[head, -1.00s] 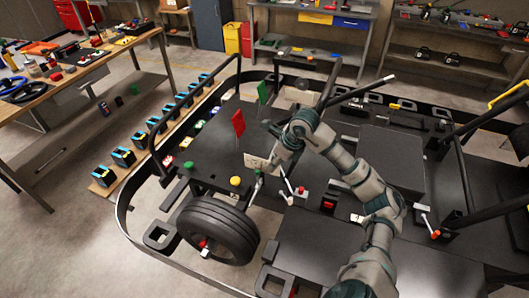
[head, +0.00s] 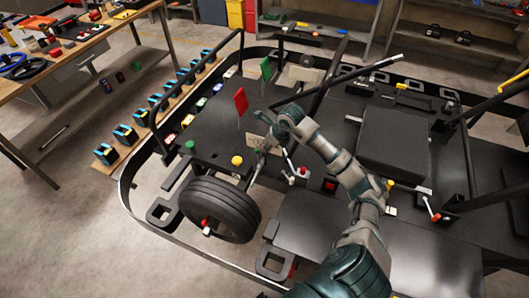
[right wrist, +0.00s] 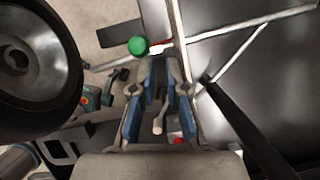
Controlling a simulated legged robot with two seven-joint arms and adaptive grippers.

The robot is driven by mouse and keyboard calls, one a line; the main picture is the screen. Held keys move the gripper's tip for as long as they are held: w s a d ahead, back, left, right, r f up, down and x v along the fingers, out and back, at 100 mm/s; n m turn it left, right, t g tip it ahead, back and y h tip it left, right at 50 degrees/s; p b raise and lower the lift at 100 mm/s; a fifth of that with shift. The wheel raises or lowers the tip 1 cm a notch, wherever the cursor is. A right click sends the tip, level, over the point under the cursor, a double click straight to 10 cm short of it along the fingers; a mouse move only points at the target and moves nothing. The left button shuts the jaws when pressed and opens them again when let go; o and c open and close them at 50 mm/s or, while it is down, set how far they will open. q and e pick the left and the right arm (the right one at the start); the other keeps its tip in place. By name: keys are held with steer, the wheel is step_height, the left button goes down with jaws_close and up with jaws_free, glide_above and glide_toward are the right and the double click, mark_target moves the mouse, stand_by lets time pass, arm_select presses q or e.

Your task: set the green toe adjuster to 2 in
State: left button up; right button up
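A green round knob (head: 189,146) stands on the kart's dark front deck, behind the front tire and left of a yellow knob (head: 237,160). A green ball (right wrist: 138,46) also shows in the right wrist view, just beyond and slightly left of the fingertips, near a pale rod. I cannot tell whether it is the same knob. My right gripper (right wrist: 161,68) is open, with blue pads apart and nothing held. A pale lever shows between its fingers, farther below. My left gripper is not in view.
The front tire (head: 220,210) stands close to my right gripper; a wheel (right wrist: 30,55) fills the upper left of the wrist view. A red flag (head: 240,101) and a green flag (head: 265,68) rise from the deck. Dark bars and pale rods surround the gripper.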

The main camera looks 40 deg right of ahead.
mark_target(258, 155)
steer(key=f, duration=0.1)
steer(key=w+a+f, duration=0.1)
steer(key=a+f, duration=0.1)
steer(key=shift+w+a+f, duration=0.15)
steer(key=shift+w+f, duration=0.15)
steer(key=shift+w+a+r, duration=0.1)
steer(key=shift+w+a, duration=0.05)
steer(key=shift+a, duration=0.65)
steer(key=shift+d, duration=0.5)
steer(key=c, duration=0.4)
steer(key=shift+d, duration=0.5)
jaws_close()
steer(key=shift+s, duration=0.2)
steer(key=shift+w+a, duration=0.15)
steer(key=shift+a, duration=0.3)
steer(key=shift+d, duration=0.1)
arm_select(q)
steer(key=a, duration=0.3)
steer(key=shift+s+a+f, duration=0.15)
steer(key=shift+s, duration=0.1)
arm_select(e)
steer(key=shift+d, duration=0.15)
